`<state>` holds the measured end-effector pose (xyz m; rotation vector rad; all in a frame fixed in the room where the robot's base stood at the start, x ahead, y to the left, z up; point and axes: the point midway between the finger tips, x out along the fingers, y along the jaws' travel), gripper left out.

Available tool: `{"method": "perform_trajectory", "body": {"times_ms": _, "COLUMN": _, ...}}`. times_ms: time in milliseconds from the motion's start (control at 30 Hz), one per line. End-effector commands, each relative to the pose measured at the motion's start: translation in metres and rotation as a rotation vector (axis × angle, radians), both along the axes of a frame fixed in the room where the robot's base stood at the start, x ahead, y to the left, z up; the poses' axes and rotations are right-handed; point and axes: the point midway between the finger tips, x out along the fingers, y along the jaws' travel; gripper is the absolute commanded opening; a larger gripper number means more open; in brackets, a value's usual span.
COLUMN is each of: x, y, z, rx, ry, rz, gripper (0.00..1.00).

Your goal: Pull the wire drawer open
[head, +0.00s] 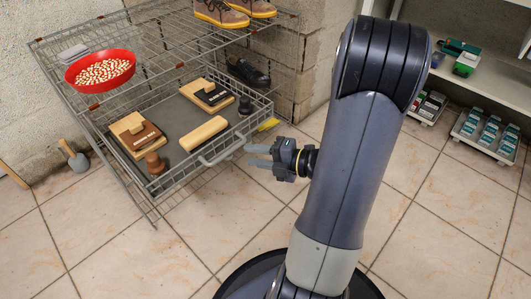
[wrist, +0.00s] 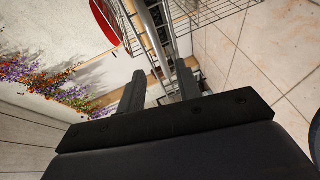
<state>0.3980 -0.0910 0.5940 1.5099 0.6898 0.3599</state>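The wire drawer (head: 176,176) sits low in a wire rack, its grey liner showing; I cannot tell how far it stands out. A grey bar handle (head: 222,151) runs along its front. My gripper (head: 248,155) is level with the handle's right end, fingers pointing left towards it. In the wrist view the two fingers (wrist: 160,82) stand apart with a clear gap and nothing clamped. Metal bars show beyond and between the fingertips; whether the handle lies between them I cannot tell.
The drawer holds brushes, wooden blocks and dark knobs. A red bowl (head: 100,72) of pale pieces and brown shoes (head: 222,12) are on the rack above. Black shoes (head: 248,72) lie behind. White shelving (head: 485,85) with small boxes stands right. The tiled floor before the drawer is clear.

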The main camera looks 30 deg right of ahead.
Motion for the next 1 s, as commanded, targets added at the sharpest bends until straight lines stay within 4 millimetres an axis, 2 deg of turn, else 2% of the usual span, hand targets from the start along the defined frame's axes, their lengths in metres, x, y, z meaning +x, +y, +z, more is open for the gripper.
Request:
{"method": "perform_trajectory", "body": {"times_ms": 100, "x": -0.01, "y": -0.01, "z": 0.004, "rx": -0.001, "ry": 0.001, "rz": -0.004, "gripper": 0.33}}
{"method": "perform_trajectory", "body": {"times_ms": 300, "x": -0.019, "y": -0.016, "z": 0.005, "rx": 0.0, "ry": 0.0, "rz": -0.001, "gripper": 0.33}}
{"method": "perform_trajectory", "body": {"times_ms": 1000, "x": -0.018, "y": -0.014, "z": 0.004, "rx": 0.0, "ry": 0.0, "rz": 0.002, "gripper": 0.33}}
